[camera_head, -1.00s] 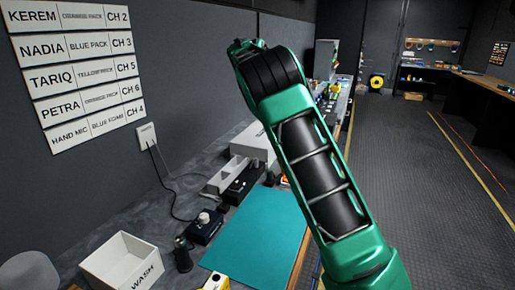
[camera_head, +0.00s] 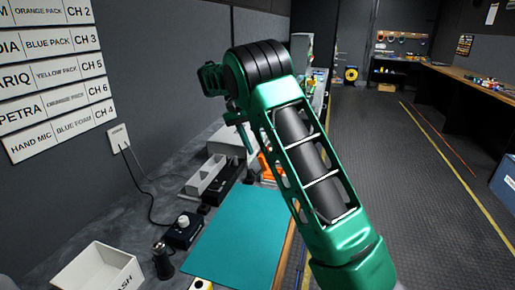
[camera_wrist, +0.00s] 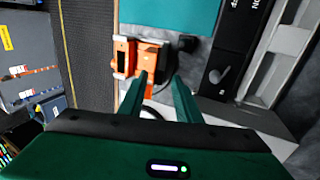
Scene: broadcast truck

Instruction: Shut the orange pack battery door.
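The orange pack (camera_wrist: 131,46) lies on the bench near its edge in the wrist view, next to the teal mat's end. It shows a bright orange part with a dark slot and a duller block beside it. I cannot make out clearly which part is the battery door or how far it stands open. In the head view orange (camera_head: 266,168) shows partly behind my arm. My gripper (camera_wrist: 160,80) is open, with its two green fingers apart and nothing seen between them. The fingers point toward the pack's near side; I cannot tell whether they touch it.
Black devices (camera_head: 183,230) and a grey tray (camera_head: 206,175) stand along the wall side. The aisle floor (camera_head: 375,190) to the right is clear.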

